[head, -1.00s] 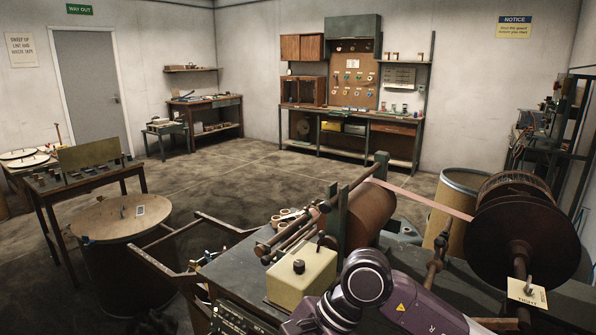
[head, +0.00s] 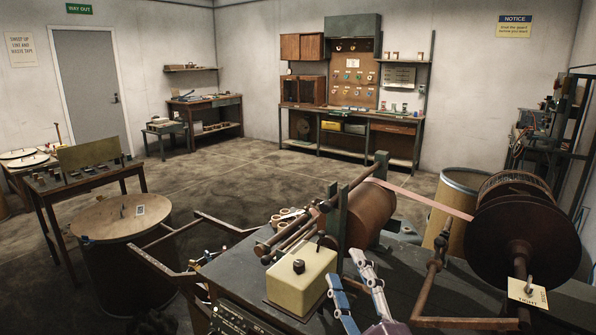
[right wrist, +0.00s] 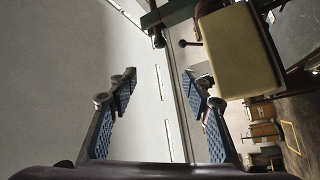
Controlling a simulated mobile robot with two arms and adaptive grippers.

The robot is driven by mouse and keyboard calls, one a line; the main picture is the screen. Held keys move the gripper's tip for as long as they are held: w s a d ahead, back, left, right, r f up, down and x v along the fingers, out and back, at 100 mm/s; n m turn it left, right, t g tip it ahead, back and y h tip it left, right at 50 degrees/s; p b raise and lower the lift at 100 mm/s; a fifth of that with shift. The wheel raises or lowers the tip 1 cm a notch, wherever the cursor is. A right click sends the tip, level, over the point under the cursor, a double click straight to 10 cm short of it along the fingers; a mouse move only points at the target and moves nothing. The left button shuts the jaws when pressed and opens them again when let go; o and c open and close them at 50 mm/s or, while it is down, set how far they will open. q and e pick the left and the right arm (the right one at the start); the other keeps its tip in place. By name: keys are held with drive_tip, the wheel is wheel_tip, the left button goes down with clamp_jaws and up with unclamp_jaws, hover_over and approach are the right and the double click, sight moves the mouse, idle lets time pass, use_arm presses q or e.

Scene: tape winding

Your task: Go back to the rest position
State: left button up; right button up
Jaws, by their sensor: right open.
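My right gripper (head: 345,266) shows at the bottom of the head view, just right of the cream box (head: 300,275) on the winding bench. Its two blue-padded fingers point up and stand apart with nothing between them. In the right wrist view the fingers (right wrist: 167,78) are also spread and empty, with the cream box (right wrist: 236,48) beyond the right finger. A pink tape (head: 425,199) runs from the brown roller (head: 371,217) to the large dark reel (head: 522,240) on the right. My left gripper is not in view.
The bench (head: 240,267) carries rollers, a crank handle (head: 430,275) and a tag (head: 527,292) by the reel. A cardboard drum (head: 457,190) stands behind. A round-topped drum (head: 105,221) and a small table (head: 80,180) stand left. The middle floor is clear.

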drive_tip(key=s+d+f+m+g+h, duration=0.2)
drive_tip(key=s+d+f+m+g, duration=0.1)
drive_tip(key=f, duration=0.5)
drive_tip(key=s+d+f+m+g+h, duration=0.2)
drive_tip(key=s+d+f+m+g, duration=0.15)
drive_tip(key=f, duration=0.35)
drive_tip(key=s+d+f+m+g+h, duration=0.1)
drive_tip(key=s+d+f+m+g, duration=0.2)
drive_tip(key=f, duration=0.5)
drive_tip(key=s+d+f+m+g, duration=0.15)
drive_tip(key=s+f+g, duration=0.35)
drive_tip(key=s, duration=0.5)
drive_tip(key=s+f+m+g, duration=0.2)
drive_tip(key=s+f+g, duration=0.1)
drive_tip(key=s+f, duration=0.5)
wheel_tip(320, 180, down, 24)
drive_tip(key=s, duration=0.3)
drive_tip(key=s+d+f+g, duration=0.1)
drive_tip(key=s+f, duration=0.7)
drive_tip(key=s+d+f+g, duration=0.1)
drive_tip(key=s+d+f, duration=0.1)
drive_tip(key=s+f, duration=0.7)
drive_tip(key=shift+d, duration=0.25)
